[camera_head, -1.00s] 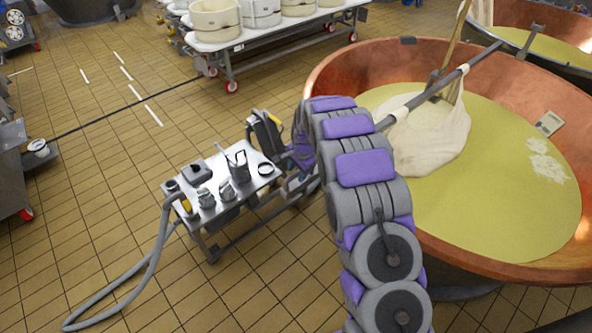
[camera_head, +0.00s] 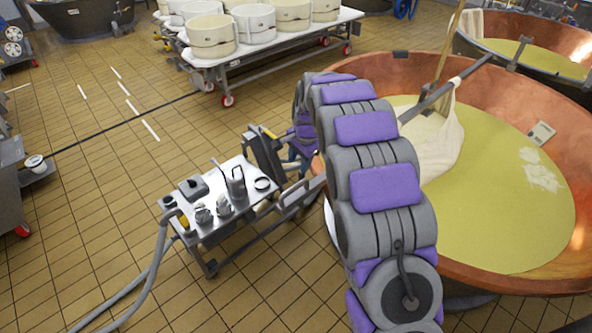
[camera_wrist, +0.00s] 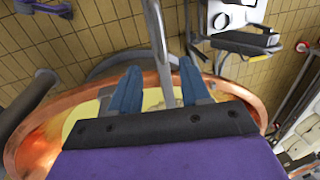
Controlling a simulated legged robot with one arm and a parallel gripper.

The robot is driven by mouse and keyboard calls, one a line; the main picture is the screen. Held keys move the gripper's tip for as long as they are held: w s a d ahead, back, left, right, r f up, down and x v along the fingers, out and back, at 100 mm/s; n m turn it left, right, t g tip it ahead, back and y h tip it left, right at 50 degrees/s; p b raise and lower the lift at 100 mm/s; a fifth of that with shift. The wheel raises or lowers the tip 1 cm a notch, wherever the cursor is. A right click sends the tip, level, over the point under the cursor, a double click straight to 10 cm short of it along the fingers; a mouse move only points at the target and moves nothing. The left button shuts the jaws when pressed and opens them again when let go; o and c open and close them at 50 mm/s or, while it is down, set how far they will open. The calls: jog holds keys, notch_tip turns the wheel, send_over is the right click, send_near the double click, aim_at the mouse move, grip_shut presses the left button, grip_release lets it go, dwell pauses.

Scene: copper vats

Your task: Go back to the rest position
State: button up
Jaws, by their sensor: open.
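My gripper (camera_wrist: 160,88) shows in the wrist view with its two blue fingers spread apart. I see nothing held between them. A grey metal bar (camera_wrist: 157,40) passes beyond the gap; I cannot tell its distance from the fingers. The copper vat's rim (camera_wrist: 235,88) and some yellow liquid lie beyond the gripper. In the head view, my purple and grey arm curves up in front of the copper vat (camera_head: 570,225) and bends away near its left rim. The gripper itself is mostly hidden behind the arm there.
A small steel trolley (camera_head: 212,232) with cans and a hose (camera_head: 158,255) stands left of the arm. A white cloth (camera_head: 440,150) hangs from a bar (camera_head: 468,72) over the vat. A table with white tubs (camera_head: 212,36) stands behind. The tiled floor at left is largely clear.

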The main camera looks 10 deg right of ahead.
jog(key=shift+s+r, duration=0.2)
jog(key=shift+r, duration=1)
jog(key=s+d+r+n+g, duration=0.1)
jog(key=s+r, duration=0.2)
jog(key=s, duration=0.3)
jog(key=s+d+r+n, duration=0.1)
jog(key=s+r+n, duration=0.15)
jog(key=s, duration=0.35)
jog(key=s+d+r+n+g+h+b, duration=0.1)
jog(key=s+n, duration=0.6)
jog(key=s, duration=2.9)
jog(key=shift+s+d+r+g, duration=0.15)
jog(key=shift+d+r+g, duration=0.1)
jog(key=shift+d+g, duration=0.75)
jog(key=shift+d, duration=0.2)
